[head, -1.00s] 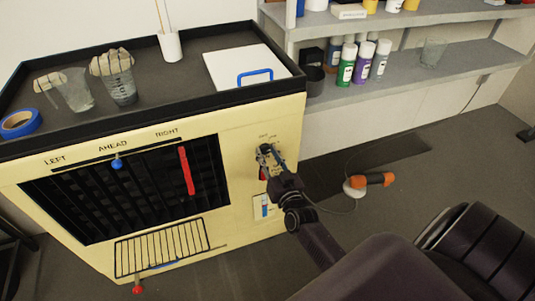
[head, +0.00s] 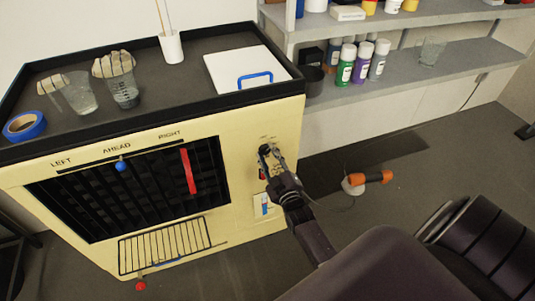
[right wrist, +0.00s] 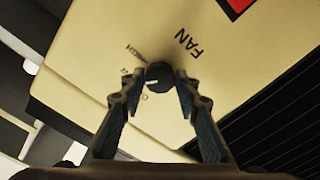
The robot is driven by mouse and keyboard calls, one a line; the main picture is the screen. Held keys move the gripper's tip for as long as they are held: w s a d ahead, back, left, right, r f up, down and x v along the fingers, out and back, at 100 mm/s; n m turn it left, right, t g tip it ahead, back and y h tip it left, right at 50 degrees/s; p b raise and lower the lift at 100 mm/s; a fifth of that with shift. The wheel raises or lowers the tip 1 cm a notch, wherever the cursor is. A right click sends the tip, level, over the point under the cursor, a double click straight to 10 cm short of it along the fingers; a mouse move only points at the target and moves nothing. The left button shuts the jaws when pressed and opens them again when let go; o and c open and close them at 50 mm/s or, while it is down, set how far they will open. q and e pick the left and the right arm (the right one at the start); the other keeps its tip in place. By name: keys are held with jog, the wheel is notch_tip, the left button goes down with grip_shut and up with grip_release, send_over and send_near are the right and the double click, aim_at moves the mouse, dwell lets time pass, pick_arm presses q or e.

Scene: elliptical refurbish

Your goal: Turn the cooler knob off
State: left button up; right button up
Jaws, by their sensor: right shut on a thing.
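The cooler (head: 240,125) is a cream cabinet with a dark louvred front. Its small round black knob (right wrist: 158,77) shows in the right wrist view, with a white mark on its face. "FAN" and "HIGH" are printed around it; the other labels are partly hidden. My right gripper (right wrist: 159,80) has its two fingers on either side of the knob and is shut on it. In the head view the right gripper (head: 269,156) is at the cooler's upper right front and hides the knob. My left gripper is not in view.
A red switch (head: 263,173) sits just below the gripper on the panel. A white board with a blue handle (head: 255,79), beakers and blue tape (head: 24,125) lie on top. Shelves with bottles stand at the right. An orange tool (head: 372,178) lies on the floor.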

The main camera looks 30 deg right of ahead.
jog(key=n, duration=0.3)
jog(key=shift+f+n, duration=0.1)
jog(key=shift+n, duration=0.3)
jog(key=shift+n+b, duration=0.8)
jog(key=shift+n, duration=1.1)
jog(key=o, duration=1.2)
jog(key=shift+c, duration=0.2)
jog(key=v, duration=1.2)
